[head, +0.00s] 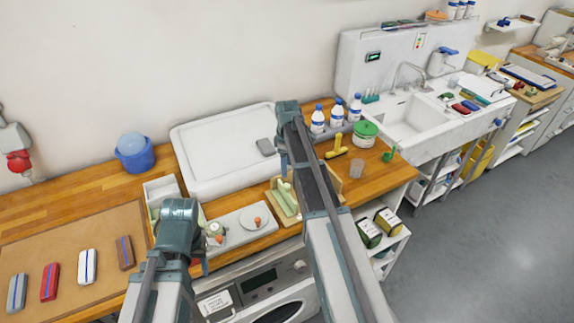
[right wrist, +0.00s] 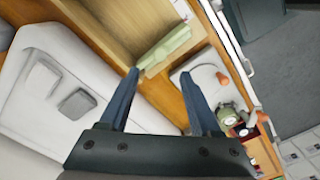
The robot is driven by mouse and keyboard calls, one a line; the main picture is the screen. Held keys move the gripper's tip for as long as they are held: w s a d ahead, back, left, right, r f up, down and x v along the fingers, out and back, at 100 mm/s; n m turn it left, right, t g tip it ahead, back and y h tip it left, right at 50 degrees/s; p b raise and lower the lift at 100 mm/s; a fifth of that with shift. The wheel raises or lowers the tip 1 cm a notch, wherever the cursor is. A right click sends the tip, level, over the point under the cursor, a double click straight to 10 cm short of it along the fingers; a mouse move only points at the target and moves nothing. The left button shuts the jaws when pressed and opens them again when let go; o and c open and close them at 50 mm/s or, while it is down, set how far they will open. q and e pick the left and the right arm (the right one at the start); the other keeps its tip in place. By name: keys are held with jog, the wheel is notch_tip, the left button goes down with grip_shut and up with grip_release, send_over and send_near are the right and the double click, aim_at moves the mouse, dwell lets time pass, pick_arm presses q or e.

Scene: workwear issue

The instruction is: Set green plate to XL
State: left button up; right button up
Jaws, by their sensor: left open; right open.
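A round green plate with an orange knob (head: 214,231) sits on the counter's front strip, partly covered by my left arm. It also shows in the right wrist view (right wrist: 228,113), to the right of the fingers. Its setting and any XL mark are too small to read. A pale plate with an orange knob (head: 257,223) is beside it. My left gripper (head: 179,211) is close to the green plate; its fingertips are hard to make out. My right gripper (right wrist: 162,78) is open and empty, its fingers apart near a light green folded piece (right wrist: 166,47); the right arm hides it in the head view.
A blue bucket (head: 135,152), white bottles (head: 317,122) and a green-lidded pot (head: 364,133) stand on the counter. Several coloured blocks lie on a brown mat (head: 70,237) at left.

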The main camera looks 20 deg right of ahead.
pick_arm(q)
notch_tip(320, 180, up, 5)
jog(key=p, duration=0.3)
jog(key=shift+f, duration=0.2)
pick_arm(e)
notch_tip(320, 180, up, 5)
jog(key=shift+f, duration=0.2)
pick_arm(q)
notch_tip(320, 180, down, 16)
jog(key=b, duration=1.6)
jog(key=shift+f, duration=0.2)
pick_arm(e)
jog(key=s+a+f+m, duration=0.2)
jog(key=s+a+f, duration=0.3)
jog(key=s+a, duration=0.3)
jog(key=s+a+f+m, duration=0.2)
jog(key=s+a+f, duration=0.4)
jog(key=s+a, duration=0.2)
jog(key=s+a+f+m+h, duration=0.1)
jog(key=s+a+f+m, duration=0.1)
jog(key=s+a+f, duration=0.3)
jog(key=s+a, duration=0.4)
jog(key=s, duration=0.1)
jog(key=shift+s+f, duration=0.15)
jog(key=shift+s, duration=0.25)
